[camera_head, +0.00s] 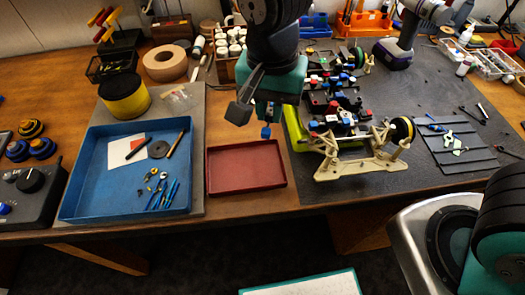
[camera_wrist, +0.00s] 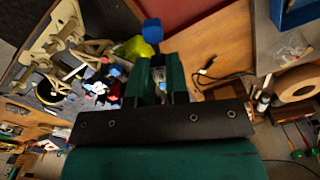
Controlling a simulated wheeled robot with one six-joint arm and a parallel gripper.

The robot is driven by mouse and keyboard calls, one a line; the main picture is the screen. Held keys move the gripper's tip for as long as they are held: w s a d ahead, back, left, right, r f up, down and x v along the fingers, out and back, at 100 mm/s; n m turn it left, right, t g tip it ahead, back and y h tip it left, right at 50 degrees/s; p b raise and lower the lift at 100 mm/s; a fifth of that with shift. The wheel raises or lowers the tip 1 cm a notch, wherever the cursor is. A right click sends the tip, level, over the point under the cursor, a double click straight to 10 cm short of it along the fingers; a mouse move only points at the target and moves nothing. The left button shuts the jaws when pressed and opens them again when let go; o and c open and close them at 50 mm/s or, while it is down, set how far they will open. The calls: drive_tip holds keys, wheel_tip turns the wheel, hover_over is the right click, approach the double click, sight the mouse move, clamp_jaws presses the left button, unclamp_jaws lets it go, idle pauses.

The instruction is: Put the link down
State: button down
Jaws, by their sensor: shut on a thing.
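My gripper (camera_head: 267,112) is shut on the link, seen as a small piece with a blue end (camera_head: 265,131), and holds it up near the back edge of the red tray (camera_head: 245,186). In the wrist view the link's blue end (camera_wrist: 152,32) sticks out past the two dark green fingers (camera_wrist: 158,78). The rest of the link is mostly hidden between the fingers. The red tray looks empty; part of it shows at the top of the wrist view (camera_wrist: 192,12). Whether the link is over the tray or just behind it is hard to tell.
The partly built car (camera_head: 345,160) stands close on the right, on a dark mat. A blue tray (camera_head: 85,205) with tools and small parts lies to the left. A tape roll (camera_head: 165,62) and a bottle crate (camera_head: 228,45) stand behind.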

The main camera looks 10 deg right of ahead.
sight(268, 165)
wheel_tip(268, 165, down, 14)
drive_tip(key=shift+f+p, duration=0.15)
drive_tip(key=shift+p, duration=0.25)
drive_tip(key=shift+f, duration=0.15)
drive_tip(key=c, duration=1.4)
unclamp_jaws()
